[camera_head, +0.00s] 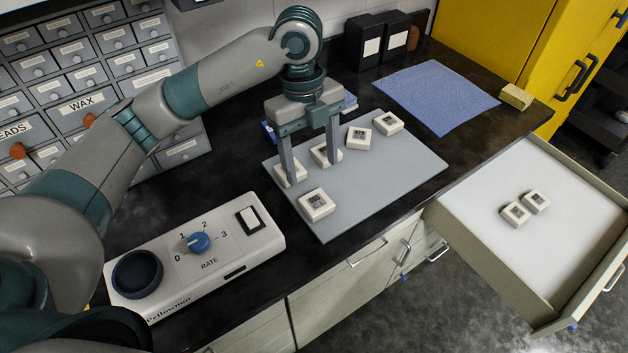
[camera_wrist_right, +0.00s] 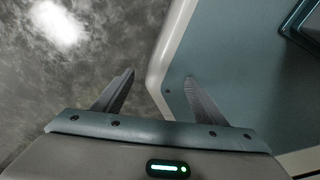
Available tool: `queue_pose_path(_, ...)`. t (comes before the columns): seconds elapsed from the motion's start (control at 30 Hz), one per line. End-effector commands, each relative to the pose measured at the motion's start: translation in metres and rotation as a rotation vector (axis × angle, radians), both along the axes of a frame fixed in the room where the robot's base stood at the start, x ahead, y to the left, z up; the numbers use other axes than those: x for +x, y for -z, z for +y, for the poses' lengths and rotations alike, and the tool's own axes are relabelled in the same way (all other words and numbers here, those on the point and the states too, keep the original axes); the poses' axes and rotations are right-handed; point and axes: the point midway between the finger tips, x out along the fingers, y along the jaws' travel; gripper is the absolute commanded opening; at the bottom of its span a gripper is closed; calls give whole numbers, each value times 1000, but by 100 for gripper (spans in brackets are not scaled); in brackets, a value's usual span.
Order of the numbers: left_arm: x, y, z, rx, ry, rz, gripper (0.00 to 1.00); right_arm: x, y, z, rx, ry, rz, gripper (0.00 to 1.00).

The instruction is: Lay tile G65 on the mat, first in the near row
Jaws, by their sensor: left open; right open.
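The grey mat (camera_head: 400,175) lies on the dark bench. A far row of white tiles runs along it: one at the left end (camera_head: 284,178), another (camera_head: 319,149), then two more (camera_head: 358,138) and (camera_head: 388,123). Another tile (camera_head: 317,204) lies nearer the front edge at the left. The tile labels are too small to read, so I cannot tell which is G65. My left gripper (camera_head: 314,173) is open and points down over the mat's left part; its fingers partly hide two far-row tiles. My right gripper (camera_wrist_right: 158,95) is open and empty above the floor.
An open drawer (camera_head: 475,205) at the right holds two tiles (camera_head: 515,213) and (camera_head: 537,201). A device with a blue knob (camera_head: 199,242) stands front left. A blue cloth (camera_head: 437,95) and a yellowish block (camera_head: 516,97) lie at the back right. The mat's front right is bare.

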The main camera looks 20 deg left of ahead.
Motion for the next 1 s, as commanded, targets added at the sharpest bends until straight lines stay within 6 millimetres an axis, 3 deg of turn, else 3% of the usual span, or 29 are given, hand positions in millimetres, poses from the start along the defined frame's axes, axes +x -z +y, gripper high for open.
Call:
queue_pose_path(0.13,2,-15,1,-1,0,-1,65,31,-1,9,17,-4,-64,65)
queue_pose_path(0.3,2,-22,2,1,0,1,65,46,-4,17,28,-6,-93,65)
queue_pose_path(1.0,2,-22,2,-1,0,1,65,33,-2,16,25,-3,-74,65)
